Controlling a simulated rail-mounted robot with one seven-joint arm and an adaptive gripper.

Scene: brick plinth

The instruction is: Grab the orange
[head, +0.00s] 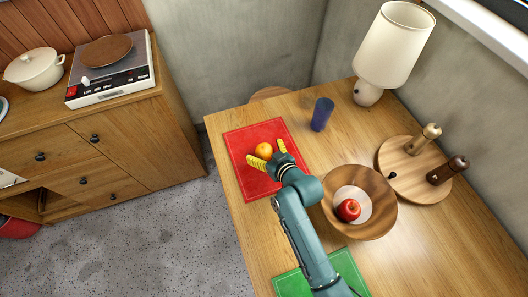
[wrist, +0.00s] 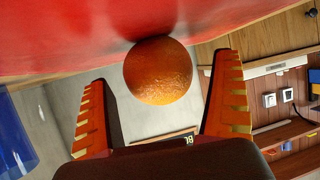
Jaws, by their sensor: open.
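The orange (head: 264,149) rests on a red mat (head: 240,150) on the wooden table. In the wrist view the orange (wrist: 160,70) is near the middle, between and a little beyond the two fingers. My gripper (head: 270,154) is open, with one yellow finger on the near left of the orange and one on its right. The same gripper (wrist: 163,110) shows in the wrist view with orange-coloured fingers apart and nothing held. I cannot tell whether a finger touches the orange.
A wooden bowl (head: 379,224) with a red apple (head: 348,210) stands right of my arm. A blue cup (head: 322,114) stands behind the mat. A lamp (head: 393,45) and a round board (head: 400,184) with two mills are farther right. A green mat (head: 350,272) lies in front.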

